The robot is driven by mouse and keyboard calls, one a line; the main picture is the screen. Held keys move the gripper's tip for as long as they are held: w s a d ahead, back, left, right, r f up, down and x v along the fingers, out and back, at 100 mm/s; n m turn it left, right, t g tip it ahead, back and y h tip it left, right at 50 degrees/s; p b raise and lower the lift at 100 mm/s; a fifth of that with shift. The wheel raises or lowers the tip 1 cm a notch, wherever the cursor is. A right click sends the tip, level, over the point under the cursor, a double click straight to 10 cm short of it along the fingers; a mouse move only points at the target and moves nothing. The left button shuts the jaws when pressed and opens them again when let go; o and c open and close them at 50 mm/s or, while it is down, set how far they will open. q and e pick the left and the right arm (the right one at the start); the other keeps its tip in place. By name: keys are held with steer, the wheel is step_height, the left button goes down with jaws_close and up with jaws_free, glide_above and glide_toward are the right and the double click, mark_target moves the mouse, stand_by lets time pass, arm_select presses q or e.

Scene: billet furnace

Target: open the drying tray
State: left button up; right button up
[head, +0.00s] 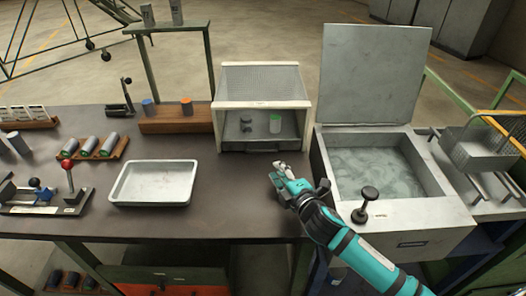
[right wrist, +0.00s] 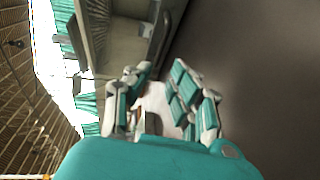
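The drying tray (head: 232,146) is the dark tray low in the white mesh-topped cabinet (head: 261,80) at the back centre of the bench. My left gripper is not in view.
Right of the cabinet stands a water-filled tank (head: 380,168) with its lid (head: 370,75) raised and a black knob (head: 369,193) in front. A white shallow tray (head: 153,200) lies to the left. The dark bench (head: 225,205) between it and my gripper is clear.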

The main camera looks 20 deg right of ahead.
mark_target(263, 152)
steer(key=x, duration=1)
steer(key=shift+w+f, duration=0.1)
steer(key=shift+w+a+f, duration=0.1)
steer(key=shift+w+f, duration=0.05)
steer(key=shift+w, duration=0.4)
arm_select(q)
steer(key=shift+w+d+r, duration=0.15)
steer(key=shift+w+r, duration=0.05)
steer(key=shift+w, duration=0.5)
arm_select(e)
jaws_close()
